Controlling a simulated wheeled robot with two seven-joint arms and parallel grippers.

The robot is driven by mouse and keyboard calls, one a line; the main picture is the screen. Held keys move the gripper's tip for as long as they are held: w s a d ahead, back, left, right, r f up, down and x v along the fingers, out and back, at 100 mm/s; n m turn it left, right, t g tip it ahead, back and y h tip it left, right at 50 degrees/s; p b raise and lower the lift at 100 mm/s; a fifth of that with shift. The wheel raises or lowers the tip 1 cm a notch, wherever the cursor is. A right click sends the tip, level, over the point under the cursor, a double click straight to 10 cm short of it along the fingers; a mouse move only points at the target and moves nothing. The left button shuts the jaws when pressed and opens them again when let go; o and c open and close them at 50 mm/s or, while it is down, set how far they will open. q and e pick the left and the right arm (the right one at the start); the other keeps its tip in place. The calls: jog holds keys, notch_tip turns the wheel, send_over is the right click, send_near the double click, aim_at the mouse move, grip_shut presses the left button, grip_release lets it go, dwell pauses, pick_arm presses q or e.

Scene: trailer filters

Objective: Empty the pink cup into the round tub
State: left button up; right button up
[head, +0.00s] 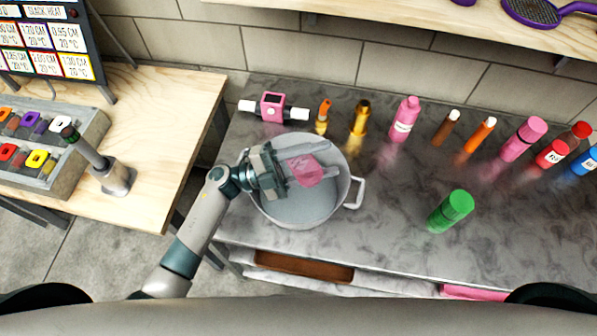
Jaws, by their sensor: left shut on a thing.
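The round tub (308,214) is a grey metal pot with a side handle, standing on the grey marbled counter. My left gripper (302,164) reaches in from the left and is over the tub. It is shut on the pink cup (307,172), which is inside the tub's outline as seen from above. The cup looks tilted onto its side. Its contents cannot be made out, and the gripper hides part of it. The visible bottom of the tub looks plain grey. My right gripper is not in view.
Behind the tub stand a pink-and-white device (273,107), small orange and gold bottles (360,118) and a pink bottle (404,119). A green bottle (451,211) stands to the right. More bottles line the counter's right side. A wooden table (150,110) is left, across a gap.

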pick_arm(q)
jog(key=shift+w+a+r+n+t+p, duration=0.1)
jog(key=shift+w+r+n+t+p, duration=0.15)
jog(key=shift+r+n+t+p, duration=0.35)
jog(key=shift+w+a+r+n+t+p, duration=0.1)
jog(key=shift+w+r+n+t+p, duration=0.25)
jog(key=shift+n+p, duration=0.45)
jog(key=shift+s, duration=0.1)
dwell(1.0)
jog(key=shift+f+g+b, duration=0.15)
jog(key=shift+g+b, duration=0.15)
jog(key=shift+g, duration=0.05)
jog(key=m+b, duration=0.1)
jog(key=m, duration=0.1)
jog(key=s+f+m+g+b, duration=0.2)
jog(key=m, duration=0.1)
jog(key=shift+d+f+m+y+b, duration=0.1)
jog(key=shift+d+m+y+b, duration=0.2)
jog(key=shift+d+b, duration=0.1)
jog(key=shift+f, duration=0.1)
